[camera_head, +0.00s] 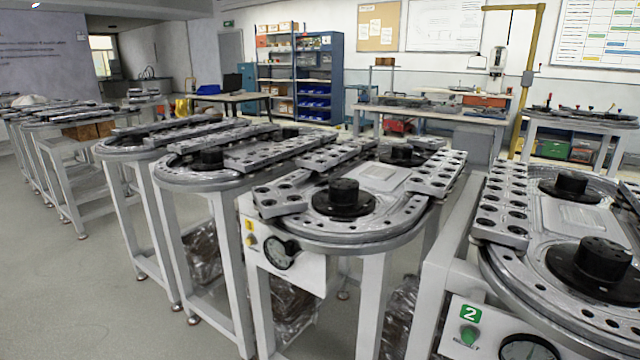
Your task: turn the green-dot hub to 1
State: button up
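Several black round hubs stand on oval metal ring tracks. One hub (343,196) is on the middle track (350,228), and a smaller one (402,152) sits at its far end. On the right track (488,268), a large hub (603,258) stands near and another hub (570,186) behind it. I cannot make out a green dot or position numbers on any hub. A green plate with a white 2 (471,313) is on the right station's front, above a green button (468,335). My gripper is not in view.
A dial gauge (279,252) is on the middle station's front, another (527,347) on the right one's. More track tables (200,180) stand close together to the left. Bare grey floor (110,300) lies at the front left. Shelves (300,75) and workbenches line the back.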

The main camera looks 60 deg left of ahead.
aim_at(342, 191)
jog(key=u, duration=2.1)
